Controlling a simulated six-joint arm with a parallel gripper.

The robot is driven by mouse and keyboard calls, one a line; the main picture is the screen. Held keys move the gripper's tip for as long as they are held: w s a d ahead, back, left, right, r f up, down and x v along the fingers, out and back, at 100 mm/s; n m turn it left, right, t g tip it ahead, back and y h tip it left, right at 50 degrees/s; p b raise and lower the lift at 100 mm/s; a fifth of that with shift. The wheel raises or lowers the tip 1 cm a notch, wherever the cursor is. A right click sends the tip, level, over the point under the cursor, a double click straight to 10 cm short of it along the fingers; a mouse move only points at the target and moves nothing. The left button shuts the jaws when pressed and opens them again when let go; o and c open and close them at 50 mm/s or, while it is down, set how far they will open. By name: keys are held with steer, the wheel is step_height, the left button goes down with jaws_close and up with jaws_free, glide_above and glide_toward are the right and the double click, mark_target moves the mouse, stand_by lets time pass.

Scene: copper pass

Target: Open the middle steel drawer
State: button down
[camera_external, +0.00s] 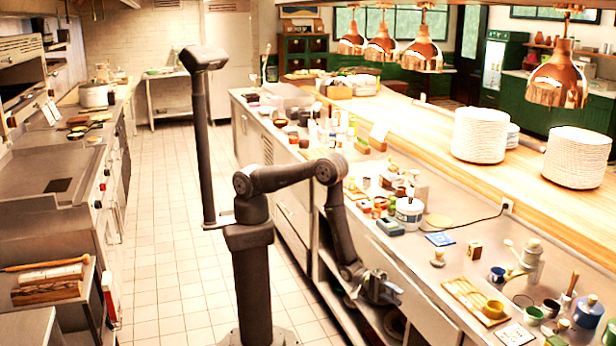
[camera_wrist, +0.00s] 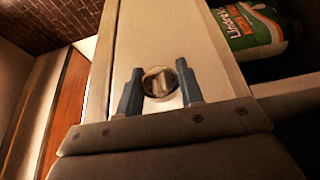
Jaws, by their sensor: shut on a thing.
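My gripper (camera_wrist: 158,68) has its two blue fingers on either side of a small round metal knob (camera_wrist: 158,83) in the wrist view, shut on it. The knob is on a pale, flat panel (camera_wrist: 155,30) that looks like a drawer front. In the external view my gripper (camera_external: 381,290) is low at the aisle side of the steel counter, and the arm hides much of the front there. I cannot tell from this view which drawer it is, or how far out it stands.
A green and white can (camera_wrist: 258,32) lies in a dark space just beyond the panel's edge. The steel counter (camera_external: 440,262) above my gripper is crowded with pots, cups and boards. The tiled aisle floor (camera_external: 165,250) to the left is clear.

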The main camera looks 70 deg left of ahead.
steer(key=s, duration=3.6)
steer(key=c, duration=1)
jaws_free()
steer(key=v, duration=1.7)
steer(key=shift+a, duration=0.2)
steer(key=shift+d, duration=0.1)
steer(key=x, duration=1.7)
steer(key=shift+d, duration=0.15)
